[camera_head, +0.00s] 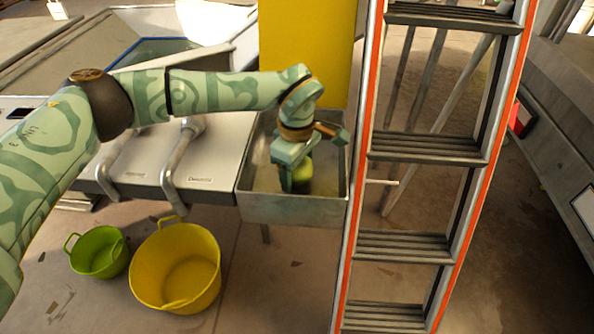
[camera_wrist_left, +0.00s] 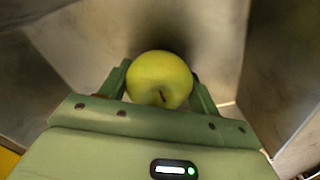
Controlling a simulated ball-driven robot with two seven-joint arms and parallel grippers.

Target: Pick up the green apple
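The green apple (camera_wrist_left: 160,80) sits between the two fingers of my left gripper (camera_wrist_left: 160,88) in the left wrist view, its stem side facing the camera. One finger lies close along each side of it. I cannot tell whether they press on it or stand just clear. In the head view my left gripper (camera_head: 298,178) points down into a metal basin, with the apple (camera_head: 304,172) partly hidden behind it. Whether the apple rests on the basin floor is unclear. My right gripper is not in view.
The metal basin (camera_head: 290,212) has walls close around the gripper. A ladder (camera_head: 425,149) stands at its right, a yellow panel (camera_head: 305,45) behind it. A yellow tub (camera_head: 203,255) and a green tub (camera_head: 88,262) stand on the floor at left.

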